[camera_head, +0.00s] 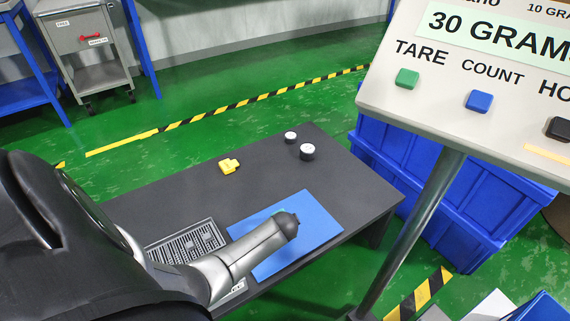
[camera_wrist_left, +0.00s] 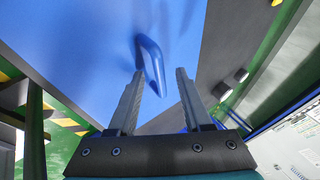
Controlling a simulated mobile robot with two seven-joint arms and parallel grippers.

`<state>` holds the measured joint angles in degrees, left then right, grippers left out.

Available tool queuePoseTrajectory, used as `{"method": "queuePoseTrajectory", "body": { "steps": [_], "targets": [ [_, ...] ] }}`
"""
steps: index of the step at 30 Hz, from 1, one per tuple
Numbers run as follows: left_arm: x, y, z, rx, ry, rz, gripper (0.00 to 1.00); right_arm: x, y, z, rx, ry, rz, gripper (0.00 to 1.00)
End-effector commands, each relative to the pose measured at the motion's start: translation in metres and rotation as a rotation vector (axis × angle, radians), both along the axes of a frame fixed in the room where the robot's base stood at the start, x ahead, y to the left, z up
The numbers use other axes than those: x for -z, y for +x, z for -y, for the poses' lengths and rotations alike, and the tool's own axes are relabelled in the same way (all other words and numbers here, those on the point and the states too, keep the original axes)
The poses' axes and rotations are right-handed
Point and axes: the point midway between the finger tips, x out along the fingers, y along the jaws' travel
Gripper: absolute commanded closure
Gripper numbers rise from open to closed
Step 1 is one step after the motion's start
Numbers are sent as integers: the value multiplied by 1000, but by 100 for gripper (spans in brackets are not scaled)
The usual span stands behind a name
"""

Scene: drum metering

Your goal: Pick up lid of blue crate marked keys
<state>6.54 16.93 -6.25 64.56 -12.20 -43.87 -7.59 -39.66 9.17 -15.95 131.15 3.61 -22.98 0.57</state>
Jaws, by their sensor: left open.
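A flat blue lid (camera_head: 318,215) lies at the front of the dark table in the head view, partly covered by my left arm. Its blue surface (camera_wrist_left: 90,35) fills much of the left wrist view. A blue loop handle (camera_wrist_left: 152,62) stands out from it there. My left gripper (camera_wrist_left: 160,76) is open, with the handle's free end between its fingertips; I cannot tell whether they touch. In the head view the gripper fingers are hidden behind my arm. A white label shows partly beside my arm at the lid's near side; no "keys" marking is readable. My right gripper is not in view.
The dark table (camera_head: 365,192) holds a grille tray (camera_head: 185,243), a yellow object (camera_head: 229,166) and two small round pieces (camera_head: 307,151). A scale display (camera_head: 480,75) on a metal post (camera_head: 410,230) stands at right, before stacked blue crates (camera_head: 430,190).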

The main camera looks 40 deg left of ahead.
Motion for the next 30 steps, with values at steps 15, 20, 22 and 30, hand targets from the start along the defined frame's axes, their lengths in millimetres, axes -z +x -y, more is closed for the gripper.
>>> {"method": "queuePoseTrajectory", "body": {
  "steps": [15, 20, 22, 30],
  "targets": [
    [0, 0, 0, 0, 0, 0, 94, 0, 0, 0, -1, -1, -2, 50],
    [0, 0, 0, 0, 0, 0, 100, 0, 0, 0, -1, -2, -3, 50],
    [0, 0, 0, 0, 0, 0, 100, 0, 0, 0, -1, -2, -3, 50],
    [0, 0, 0, 0, 1, -1, 100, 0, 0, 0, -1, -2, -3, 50]
  ]
}}
